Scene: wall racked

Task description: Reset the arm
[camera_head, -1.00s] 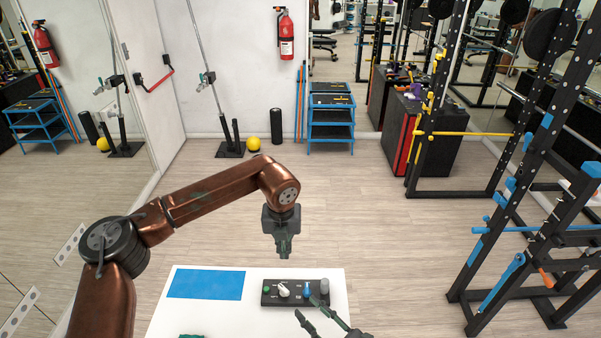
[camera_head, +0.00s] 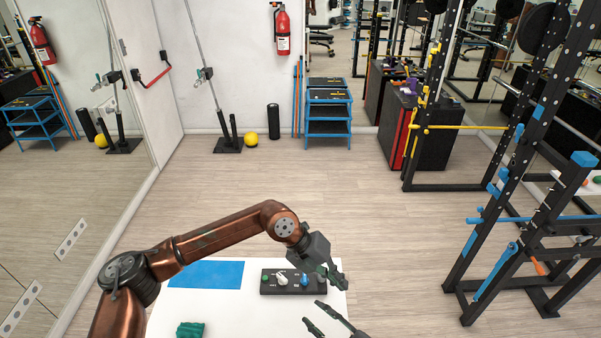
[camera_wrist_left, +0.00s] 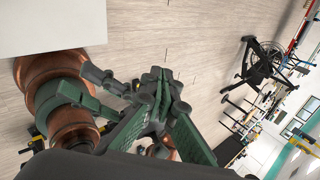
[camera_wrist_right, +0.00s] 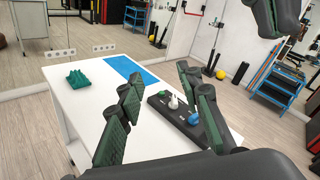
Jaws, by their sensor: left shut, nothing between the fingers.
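My left gripper (camera_head: 335,277) hangs over the right edge of the white table, tilted down to the right, shut and empty. It covers the right end of the black control box. Its closed fingers also show in the left wrist view (camera_wrist_left: 158,82), above the floor. My right gripper (camera_head: 322,318) is low in the head view, near the table's right front. In the right wrist view its fingers (camera_wrist_right: 158,85) are spread wide with nothing between them. Part of my left gripper (camera_wrist_right: 280,14) shows at the top right there.
The white table (camera_head: 235,322) holds a blue mat (camera_head: 206,274), a black control box (camera_head: 268,289) with knobs, and a green ridged piece (camera_head: 190,329). A rack (camera_head: 505,190) stands at right, a mirrored wall at left.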

